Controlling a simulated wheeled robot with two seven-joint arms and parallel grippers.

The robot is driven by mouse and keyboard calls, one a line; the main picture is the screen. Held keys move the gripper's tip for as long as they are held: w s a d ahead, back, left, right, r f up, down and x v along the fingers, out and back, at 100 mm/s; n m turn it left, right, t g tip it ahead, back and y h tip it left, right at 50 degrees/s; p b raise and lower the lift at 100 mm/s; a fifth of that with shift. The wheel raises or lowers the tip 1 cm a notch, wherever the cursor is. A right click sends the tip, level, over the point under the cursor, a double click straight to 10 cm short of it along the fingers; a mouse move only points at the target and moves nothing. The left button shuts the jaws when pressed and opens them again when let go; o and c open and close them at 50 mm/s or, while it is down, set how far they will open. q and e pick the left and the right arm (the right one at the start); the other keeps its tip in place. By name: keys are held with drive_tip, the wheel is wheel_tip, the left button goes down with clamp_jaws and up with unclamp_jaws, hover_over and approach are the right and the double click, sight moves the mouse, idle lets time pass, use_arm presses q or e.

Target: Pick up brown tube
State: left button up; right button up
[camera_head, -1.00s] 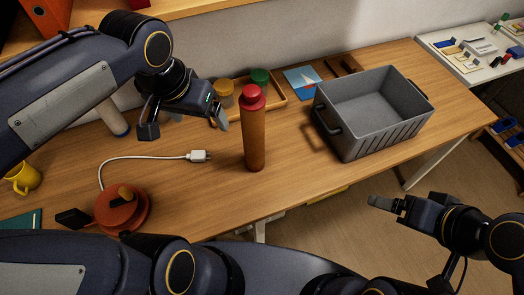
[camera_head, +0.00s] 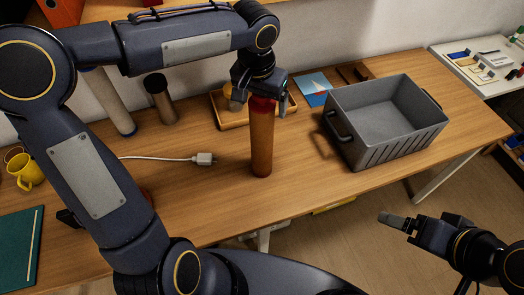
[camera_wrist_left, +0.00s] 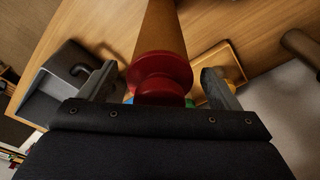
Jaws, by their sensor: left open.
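The brown tube (camera_head: 261,145) stands upright on the wooden table, with a red cap at its top. In the left wrist view the tube (camera_wrist_left: 162,32) runs away from the camera, its red cap (camera_wrist_left: 160,76) between the two fingers. My left gripper (camera_head: 262,106) is open at the top of the tube, with a finger on either side of the red cap. I cannot tell whether the fingers touch the cap. My right gripper (camera_head: 398,221) is at the lower right, away from the tube and off the table's front edge; its jaw state is unclear.
A grey crate (camera_head: 378,148) stands right of the tube. A wooden tray (camera_head: 232,119) lies behind it. A white cable plug (camera_head: 204,159) lies to its left. A yellow mug (camera_head: 27,172) and a green book (camera_head: 22,250) are at far left. Table right of the tube's base is clear.

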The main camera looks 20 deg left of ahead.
use_arm(q)
drive_tip(key=shift+w+f, duration=0.1)
drive_tip(key=shift+f, duration=0.35)
clamp_jaws()
idle(0.3)
